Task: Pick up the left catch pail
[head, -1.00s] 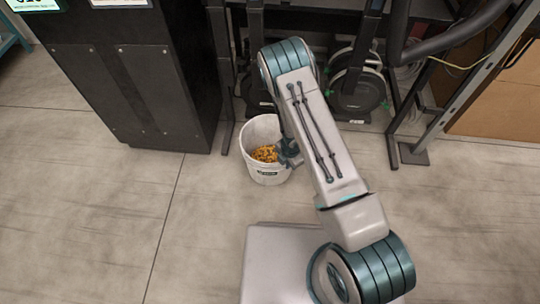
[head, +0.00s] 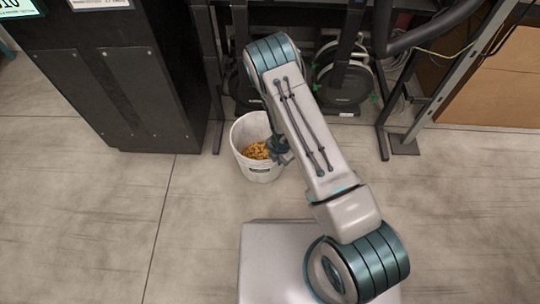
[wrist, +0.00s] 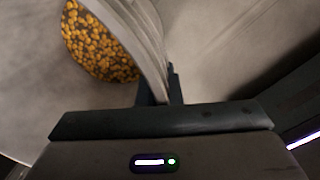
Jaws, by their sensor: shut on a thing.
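The catch pail (head: 240,140) is a white bucket with yellow-orange grains inside, upright on or just above the floor; I cannot tell which. My gripper (head: 280,152) is at its right side, partly hidden by my arm. In the wrist view the pail's wall (wrist: 148,40) runs between the fingers of my gripper (wrist: 160,88), which is shut on it. The grains (wrist: 98,45) lie in the pail at the upper left of the wrist view.
A black cabinet (head: 120,80) stands left of the pail. Behind the pail is a dark metal frame with wheels (head: 343,80). A brown box (head: 490,85) is at the right. The floor (head: 90,220) at the front left is clear.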

